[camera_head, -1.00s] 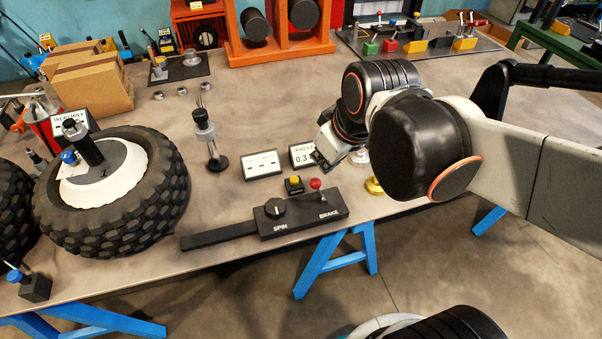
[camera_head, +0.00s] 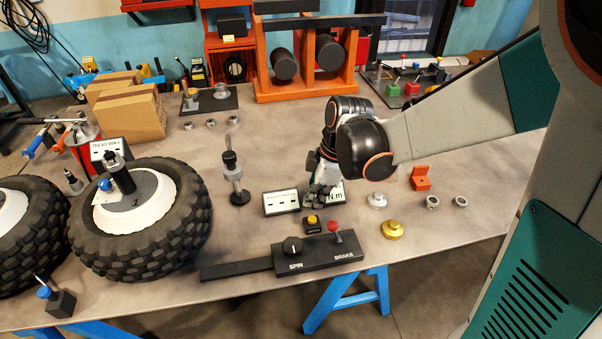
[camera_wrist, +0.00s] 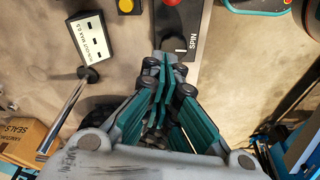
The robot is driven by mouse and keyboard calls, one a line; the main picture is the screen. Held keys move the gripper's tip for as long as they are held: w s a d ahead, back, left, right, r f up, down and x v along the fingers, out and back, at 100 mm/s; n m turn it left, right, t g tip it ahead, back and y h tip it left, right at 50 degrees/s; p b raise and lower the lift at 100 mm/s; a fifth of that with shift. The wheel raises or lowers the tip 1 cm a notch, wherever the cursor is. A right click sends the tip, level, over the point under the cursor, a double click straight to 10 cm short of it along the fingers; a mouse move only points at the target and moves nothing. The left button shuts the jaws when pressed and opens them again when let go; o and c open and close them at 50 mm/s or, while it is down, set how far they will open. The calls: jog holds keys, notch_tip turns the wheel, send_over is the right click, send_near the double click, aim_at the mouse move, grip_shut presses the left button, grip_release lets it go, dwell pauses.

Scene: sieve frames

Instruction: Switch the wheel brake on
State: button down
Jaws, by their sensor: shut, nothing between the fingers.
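A black control box (camera_head: 345,252) lies along the bench's front edge, marked SPIN and BRAKE. A small lever with a red ball (camera_head: 334,226) stands at its BRAKE end. A round black knob (camera_head: 291,246) sits at the SPIN end. My gripper (camera_head: 318,204) points down behind the box, in front of a display it partly hides. It looks shut and empty, apart from the lever. In the wrist view its fingertips (camera_wrist: 166,62) overlap the picture of the SPIN knob (camera_wrist: 175,44), and the red ball (camera_wrist: 171,2) is cut off at the top edge.
A treaded wheel (camera_head: 140,230) with a white hub lies left of the box. A yellow button (camera_head: 311,220) is just behind it. A white display (camera_head: 281,203), a black-and-silver post (camera_head: 233,175) and a gold weight (camera_head: 392,230) stand around. Bare bench lies right of the gold weight.

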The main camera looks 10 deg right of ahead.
jog(key=shift+w+f+n, duration=0.15)
jog(key=shift+f+n, duration=0.15)
jog(key=shift+f, duration=0.05)
jog(key=shift+a+f, duration=0.1)
jog(key=b, duration=0.4)
send_over(336, 232)
jog(key=w+a, duration=0.1)
jog(key=a, duration=0.4)
jog(key=d+x, duration=0.1)
jog(key=x, duration=0.8)
jog(key=shift+s+d+f, duration=0.15)
jog(key=shift+s+d, duration=0.1)
jog(key=shift+d, duration=0.3)
